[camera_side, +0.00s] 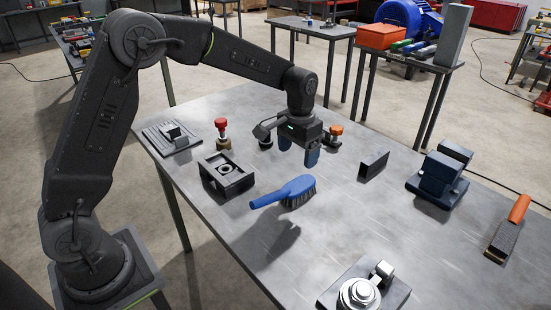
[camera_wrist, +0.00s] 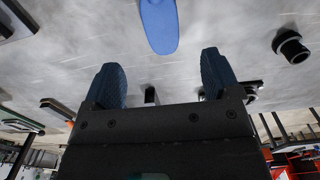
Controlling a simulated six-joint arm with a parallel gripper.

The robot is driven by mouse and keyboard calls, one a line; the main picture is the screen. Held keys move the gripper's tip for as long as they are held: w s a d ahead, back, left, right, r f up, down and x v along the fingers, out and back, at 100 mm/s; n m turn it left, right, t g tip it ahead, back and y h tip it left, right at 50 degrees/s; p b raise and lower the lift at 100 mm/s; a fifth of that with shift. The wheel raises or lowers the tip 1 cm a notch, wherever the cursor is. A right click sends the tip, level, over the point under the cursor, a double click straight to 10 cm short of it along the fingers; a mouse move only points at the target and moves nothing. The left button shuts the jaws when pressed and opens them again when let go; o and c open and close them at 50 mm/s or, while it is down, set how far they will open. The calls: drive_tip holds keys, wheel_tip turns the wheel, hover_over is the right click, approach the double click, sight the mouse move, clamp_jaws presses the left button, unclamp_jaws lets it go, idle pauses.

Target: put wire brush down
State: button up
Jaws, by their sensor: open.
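The wire brush (camera_side: 286,192) has a blue handle and back with dark bristles. In the side view it is near the middle of the grey metal table (camera_side: 330,240), bristles downward, with a shadow to its lower left. I cannot tell whether it touches the tabletop. My gripper (camera_side: 300,153) is above and slightly behind the brush, its blue fingers pointing down. In the wrist view my gripper (camera_wrist: 163,78) has its two fingers wide apart with nothing between them. The blue end of the brush (camera_wrist: 160,25) shows beyond the fingertips at the top edge.
A dark square frame (camera_side: 227,177) stands left of the brush. A black bracket (camera_side: 373,165) and a blue vise (camera_side: 438,178) stand to the right. A pulley block (camera_side: 362,291) is at the front, an orange-handled file (camera_side: 508,228) at far right. Red-topped (camera_side: 221,130) and orange-topped (camera_side: 336,132) parts stand behind.

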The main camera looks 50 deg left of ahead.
drive_tip(key=s+r+t, duration=0.3)
drive_tip(key=s+r, duration=0.8)
drive_tip(key=s, duration=0.1)
drive_tip(key=s+t, duration=0.2)
drive_tip(key=s, duration=1.3)
drive_tip(key=shift+s+r+t, duration=0.25)
drive_tip(key=shift+s+t, duration=0.05)
drive_tip(key=shift+o, duration=0.4)
drive_tip(key=shift+w, duration=0.1)
